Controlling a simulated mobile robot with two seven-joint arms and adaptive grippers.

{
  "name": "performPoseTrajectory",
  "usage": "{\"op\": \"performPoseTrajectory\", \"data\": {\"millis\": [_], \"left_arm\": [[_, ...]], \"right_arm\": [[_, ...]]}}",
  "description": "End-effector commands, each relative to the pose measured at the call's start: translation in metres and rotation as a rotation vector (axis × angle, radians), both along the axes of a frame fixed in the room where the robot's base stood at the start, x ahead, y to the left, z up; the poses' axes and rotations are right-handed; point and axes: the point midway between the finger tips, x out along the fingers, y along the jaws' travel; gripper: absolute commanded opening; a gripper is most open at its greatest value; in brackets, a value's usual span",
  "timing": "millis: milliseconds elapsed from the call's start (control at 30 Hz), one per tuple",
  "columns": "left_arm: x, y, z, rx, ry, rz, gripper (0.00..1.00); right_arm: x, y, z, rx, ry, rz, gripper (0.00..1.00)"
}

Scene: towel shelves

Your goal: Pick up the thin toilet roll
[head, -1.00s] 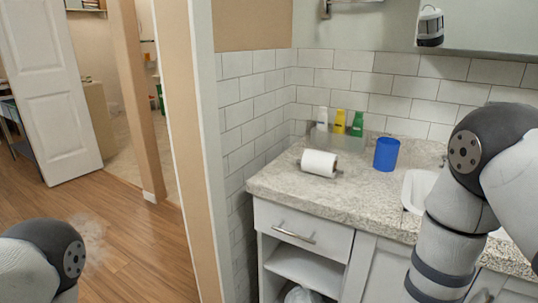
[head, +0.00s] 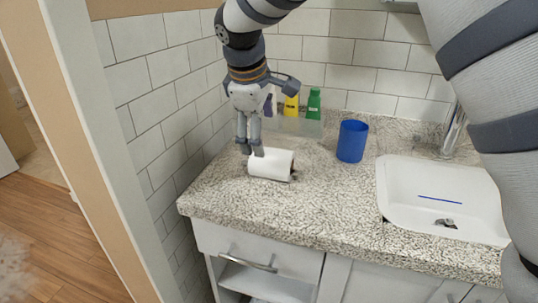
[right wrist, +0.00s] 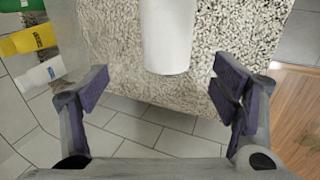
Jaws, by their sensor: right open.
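The toilet roll (head: 270,164) is a white cylinder lying on its side on the speckled counter (head: 225,200), with a dark piece showing at its right end. My right gripper (head: 249,150) reaches down from above, at the left end of the roll. In the right wrist view the roll (right wrist: 168,38) comes in from the top, and my right gripper (right wrist: 163,100) is open with its purple-padded fingers on either side, the roll's near end just ahead of the gap. Nothing is between the fingertips. My left gripper is not in view.
A blue cup (head: 352,141) stands right of the roll. A green bottle (head: 314,103) and a yellow bottle (head: 291,108) stand in a clear holder at the back wall. A white sink (head: 440,200) lies to the right. The tiled wall (head: 150,80) is close on the left.

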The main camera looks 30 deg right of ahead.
Motion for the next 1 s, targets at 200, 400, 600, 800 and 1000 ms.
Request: {"op": "performPoseTrajectory", "data": {"millis": [200, 400, 600, 800, 1000], "left_arm": [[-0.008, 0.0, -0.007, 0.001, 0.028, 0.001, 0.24], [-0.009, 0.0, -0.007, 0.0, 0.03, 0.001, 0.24], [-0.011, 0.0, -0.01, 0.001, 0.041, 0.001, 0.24], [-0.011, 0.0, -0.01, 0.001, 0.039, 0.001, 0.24], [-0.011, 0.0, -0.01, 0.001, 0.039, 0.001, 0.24]], "right_arm": [[0.01, -0.013, -0.049, 0.001, 0.012, 0.0, 0.8], [0.014, -0.023, -0.076, 0.002, 0.01, -0.003, 0.8], [0.02, -0.031, -0.103, 0.002, 0.007, -0.002, 0.8], [0.021, -0.032, -0.103, 0.002, 0.004, -0.002, 0.8], [0.02, -0.031, -0.103, 0.002, 0.004, -0.001, 0.37]]}}
